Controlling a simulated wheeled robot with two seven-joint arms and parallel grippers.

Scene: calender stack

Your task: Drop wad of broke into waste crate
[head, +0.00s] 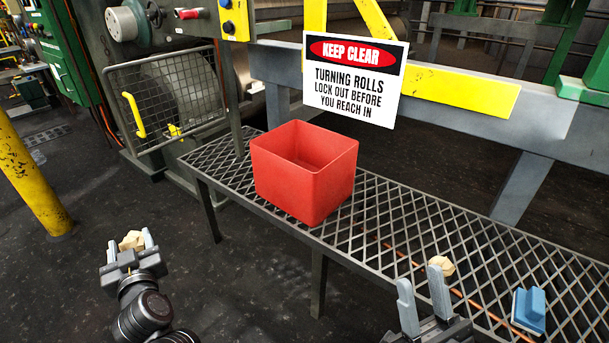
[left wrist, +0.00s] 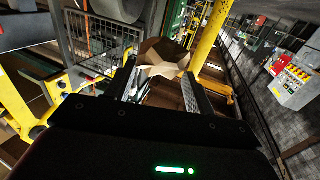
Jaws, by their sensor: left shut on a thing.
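A crumpled tan wad of broke (head: 132,240) is between the fingers of my left gripper (head: 130,246), which is shut on it, left of the walkway and clear of it. The wad also shows between the fingertips in the left wrist view (left wrist: 163,56). The red waste crate (head: 305,172) stands upright on the grating, to the right of and beyond my left gripper. What lies on its floor is partly hidden by the near walls. My right gripper (head: 422,284) is open, its fingers apart, at the front edge of the grating. Another tan wad (head: 442,265) shows just behind its right finger.
The metal grating walkway (head: 390,225) runs from the crate to the lower right. A blue block-like thing (head: 529,309) lies there. A keep-clear sign (head: 352,78) hangs behind the crate. A yellow post (head: 28,180) stands at left. The floor between post and grating is clear.

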